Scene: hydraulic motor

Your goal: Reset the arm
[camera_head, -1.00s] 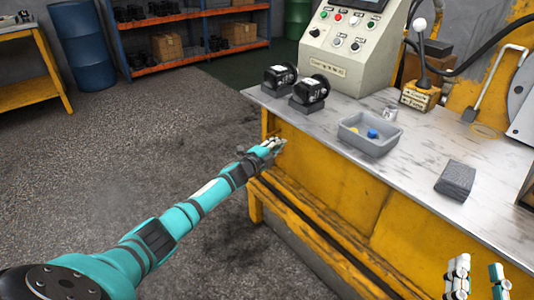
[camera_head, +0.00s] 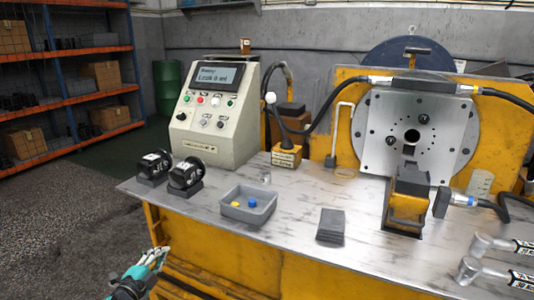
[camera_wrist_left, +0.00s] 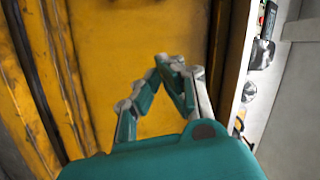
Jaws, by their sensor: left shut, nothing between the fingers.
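My left gripper (camera_head: 156,254) shows at the lower left of the head view, beside the bench front and below the tabletop. In the left wrist view its two fingers (camera_wrist_left: 168,62) meet at the tips with nothing between them. Behind them is the yellow bench front (camera_wrist_left: 110,40). Most of my left arm is below the head view's lower edge. My right gripper is out of view.
The metal workbench (camera_head: 290,226) carries two black motors (camera_head: 154,168), a grey bin (camera_head: 235,208) with small yellow and blue items, a control box (camera_head: 210,120), a dark grey block (camera_head: 331,225) and a test fixture (camera_head: 415,135). Two hammer-like tools (camera_head: 480,245) lie at right. Open floor (camera_head: 60,240) is at left.

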